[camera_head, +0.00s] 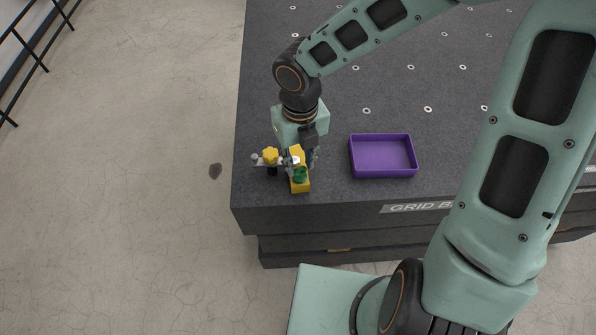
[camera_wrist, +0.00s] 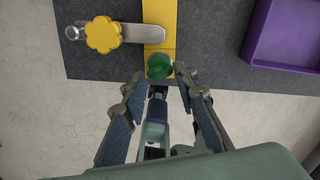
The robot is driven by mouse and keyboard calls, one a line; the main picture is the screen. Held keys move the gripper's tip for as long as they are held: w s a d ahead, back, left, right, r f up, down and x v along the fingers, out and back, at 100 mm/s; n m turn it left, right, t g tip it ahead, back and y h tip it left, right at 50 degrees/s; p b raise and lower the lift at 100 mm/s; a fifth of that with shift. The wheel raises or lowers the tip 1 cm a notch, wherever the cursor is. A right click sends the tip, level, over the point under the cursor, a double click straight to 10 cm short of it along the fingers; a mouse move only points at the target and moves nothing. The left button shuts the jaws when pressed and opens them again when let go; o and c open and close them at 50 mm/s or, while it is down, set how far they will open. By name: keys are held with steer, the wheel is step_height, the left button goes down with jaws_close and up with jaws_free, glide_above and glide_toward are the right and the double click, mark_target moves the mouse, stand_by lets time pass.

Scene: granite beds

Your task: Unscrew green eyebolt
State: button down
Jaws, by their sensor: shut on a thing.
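The green eyebolt (camera_head: 300,174) stands at the near end of a yellow block (camera_head: 300,187) close to the front left corner of the granite bed. In the wrist view the round green top of the eyebolt (camera_wrist: 159,66) shows between my fingertips. My gripper (camera_head: 303,160) comes down over the block. It also shows in the wrist view (camera_wrist: 158,76), with one finger on each side of the eyebolt, shut on it. The eyebolt's shank and thread are hidden.
A grey metal bar (camera_wrist: 134,33) with a yellow knob (camera_wrist: 103,34) extends left from the yellow block, close to my gripper. An open, empty purple tray (camera_head: 383,174) sits to the right. The dark granite bed (camera_head: 335,195) is clear between them; its edges are near.

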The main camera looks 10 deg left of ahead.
mark_target(300, 167)
steer(key=shift+r, duration=0.9)
steer(key=shift+r, duration=1.95)
